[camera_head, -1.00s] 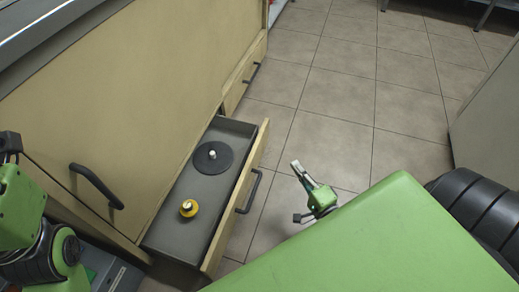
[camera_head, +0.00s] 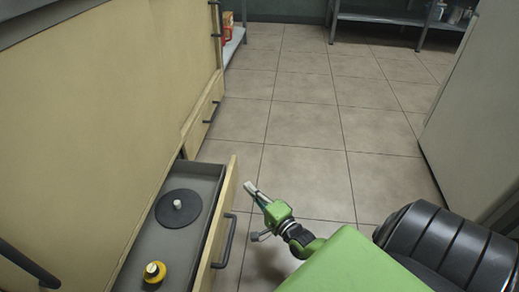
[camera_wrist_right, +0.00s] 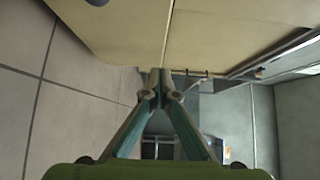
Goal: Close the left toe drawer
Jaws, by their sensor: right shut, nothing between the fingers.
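The open toe drawer (camera_head: 143,243) is pulled out low from the beige cabinet in the head view. In the right wrist view the closed fingertips (camera_wrist_right: 160,78) point toward a beige panel. My left gripper is out of view.
A shut drawer (camera_head: 203,113) with a dark handle sits farther along the cabinet. The tiled floor (camera_head: 305,130) right of the drawers is clear. A grey cabinet (camera_head: 462,125) stands at right, and a metal shelf (camera_head: 395,25) at the back.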

